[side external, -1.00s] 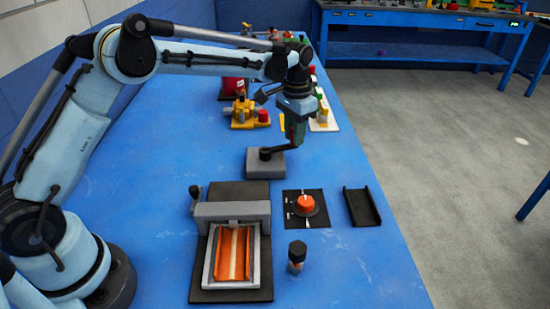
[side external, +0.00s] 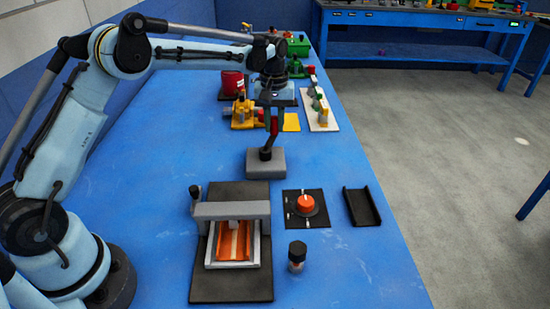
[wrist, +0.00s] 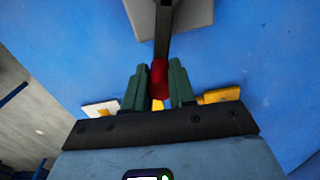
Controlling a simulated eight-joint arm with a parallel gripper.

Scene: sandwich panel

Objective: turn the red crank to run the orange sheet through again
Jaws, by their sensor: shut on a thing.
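The red crank handle (wrist: 159,80) stands between my gripper's two green fingers, which are shut on it. In the side view my gripper (side external: 274,122) is at the back, and only a little red shows beside the fingers. The dark crank arm (wrist: 164,40) runs from the handle to a hub on a grey block (side external: 264,167). The orange sheet (side external: 226,246) lies with a pale strip in a light frame (side external: 258,255) on a dark base (side external: 230,290). The frame's far end is under a grey bridge (side external: 225,210).
A black plate with an orange round piece (side external: 305,203), a black tray (side external: 361,206) and a small dark-capped jar (side external: 297,256) stand at the right. A yellow fixture (side external: 243,113), a red container (side external: 231,84) and a white rack (side external: 318,108) stand farther back.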

